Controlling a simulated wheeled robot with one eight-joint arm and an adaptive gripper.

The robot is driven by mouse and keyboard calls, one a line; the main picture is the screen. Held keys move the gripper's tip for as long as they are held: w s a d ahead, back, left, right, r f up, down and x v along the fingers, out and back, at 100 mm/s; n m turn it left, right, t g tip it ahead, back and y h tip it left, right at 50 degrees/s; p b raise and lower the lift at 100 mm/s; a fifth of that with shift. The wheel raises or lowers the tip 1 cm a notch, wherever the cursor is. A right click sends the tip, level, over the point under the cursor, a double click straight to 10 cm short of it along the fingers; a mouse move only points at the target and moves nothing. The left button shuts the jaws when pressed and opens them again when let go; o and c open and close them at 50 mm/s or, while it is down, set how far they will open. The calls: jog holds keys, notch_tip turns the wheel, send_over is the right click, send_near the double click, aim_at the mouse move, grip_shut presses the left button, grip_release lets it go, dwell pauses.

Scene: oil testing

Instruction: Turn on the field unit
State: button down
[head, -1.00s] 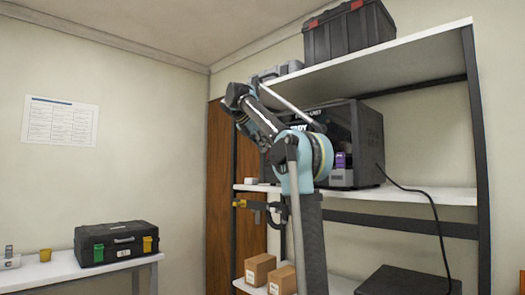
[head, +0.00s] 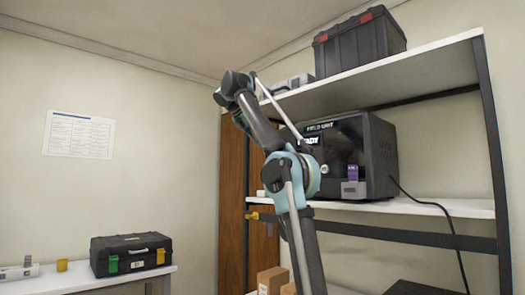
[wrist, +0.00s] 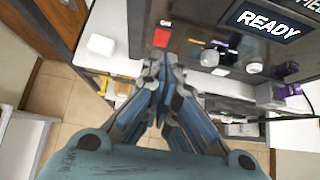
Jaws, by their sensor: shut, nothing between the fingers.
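The field unit (head: 381,150) is a dark box on the middle shelf in the head view, with a purple-labelled item (head: 352,173) at its lower front. My arm covers its left part, and my gripper is hidden there. In the wrist view, the unit's front (wrist: 206,20) shows a lit "READY" display (wrist: 268,24).
A white block (wrist: 101,45) sits on the shelf left of the unit. A black toolbox (head: 360,44) stands on the top shelf (head: 420,68). A black case (head: 131,255) lies on a side table at left. A cable hangs from the unit's right side.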

jog(key=shift+s+a+r, duration=0.2)
jog(key=shift+a+r, duration=0.05)
jog(key=shift+r, duration=0.1)
jog(key=shift+f, duration=0.1)
dwell(0.4)
jog(key=s+d+f+m+g+y, duration=0.1)
jog(key=s+d+f+m, duration=0.4)
jog(key=f, duration=0.5)
jog(key=s+d+f+m+g+y, duration=0.15)
jog(key=s+f+m, duration=0.35)
jog(key=f, duration=0.6)
jog(key=s+d+f+m+g+y, duration=0.15)
jog(key=s+d+f+m, duration=0.25)
jog(key=s+f, duration=0.45)
jog(key=s+f+m+y, duration=0.1)
jog(key=s+f+m, duration=0.2)
jog(key=s+f, duration=0.4)
jog(key=s+f+m+y, duration=0.1)
jog(key=s+f+m, duration=0.3)
jog(key=f, duration=1.6)
jog(key=s+f+m+y, duration=0.1)
jog(key=s+f+m, duration=0.3)
jog(key=s+f, duration=0.5)
notch_tip(320, 180, down, 6)
jog(key=shift+s+r+y, duration=0.15)
jog(key=shift+s+y, duration=0.25)
